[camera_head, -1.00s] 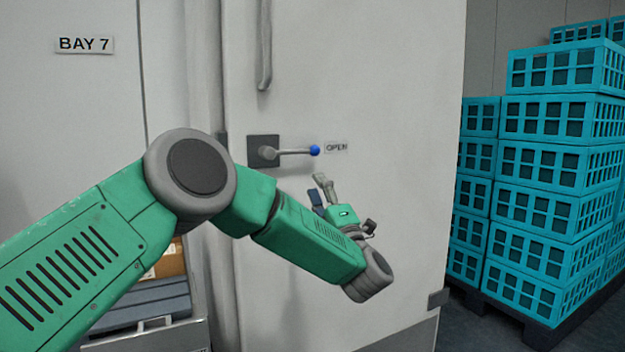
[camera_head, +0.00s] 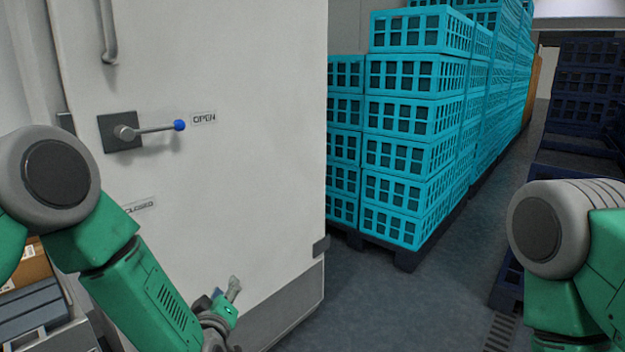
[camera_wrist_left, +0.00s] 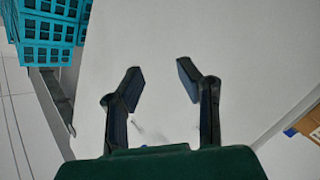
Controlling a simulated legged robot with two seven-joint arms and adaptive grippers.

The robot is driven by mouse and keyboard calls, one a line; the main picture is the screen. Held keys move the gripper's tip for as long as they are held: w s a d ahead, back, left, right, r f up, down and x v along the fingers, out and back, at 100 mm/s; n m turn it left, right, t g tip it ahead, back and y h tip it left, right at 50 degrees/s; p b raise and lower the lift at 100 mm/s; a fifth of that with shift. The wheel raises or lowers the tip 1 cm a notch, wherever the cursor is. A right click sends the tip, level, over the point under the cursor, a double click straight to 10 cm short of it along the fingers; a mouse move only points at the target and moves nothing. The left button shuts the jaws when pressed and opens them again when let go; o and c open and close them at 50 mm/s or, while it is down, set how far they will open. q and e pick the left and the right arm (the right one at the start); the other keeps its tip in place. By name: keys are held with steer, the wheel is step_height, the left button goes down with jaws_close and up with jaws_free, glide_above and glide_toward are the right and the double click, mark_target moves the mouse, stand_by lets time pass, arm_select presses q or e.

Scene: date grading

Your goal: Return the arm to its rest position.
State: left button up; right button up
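My left arm (camera_head: 140,285) comes in from the left and bends down in front of the pale door (camera_head: 240,190). My left gripper (camera_head: 226,290) is low by the door's lower part, small and partly hidden behind my wrist. In the left wrist view my left gripper (camera_wrist_left: 160,80) has its two dark fingers well apart with nothing between them. My right arm (camera_head: 570,260) shows at the right edge; its gripper is out of view. The door's lever (camera_head: 155,129) with a blue knob points right at the OPEN label (camera_head: 203,118).
Teal crates (camera_head: 410,125) stand stacked on a dark pallet (camera_head: 410,255) right of the door. Dark blue crates (camera_head: 590,90) are at the far right. Boxes (camera_head: 25,265) sit at lower left. Floor (camera_head: 400,315) between the door and my right arm is clear.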

arm_select(q)
steer(key=s+a+f+m+g+h+p, duration=0.15)
steer(key=s+f+m+g, duration=0.3)
steer(key=s+f, duration=0.55)
steer(key=s+a+f+m+g+p, duration=0.1)
steer(key=s+a+g, duration=0.1)
steer(key=s, duration=0.8)
steer(key=s+a+f+m+g+p, duration=0.1)
steer(key=s+g, duration=0.4)
steer(key=s, duration=0.6)
steer(key=s+a+f+m+g+p, duration=0.1)
steer(key=s+a+g, duration=0.3)
steer(key=s, duration=0.7)
steer(key=shift+a+f+m+p, duration=0.2)
steer(key=shift+m+p, duration=0.2)
steer(key=shift+m, duration=0.35)
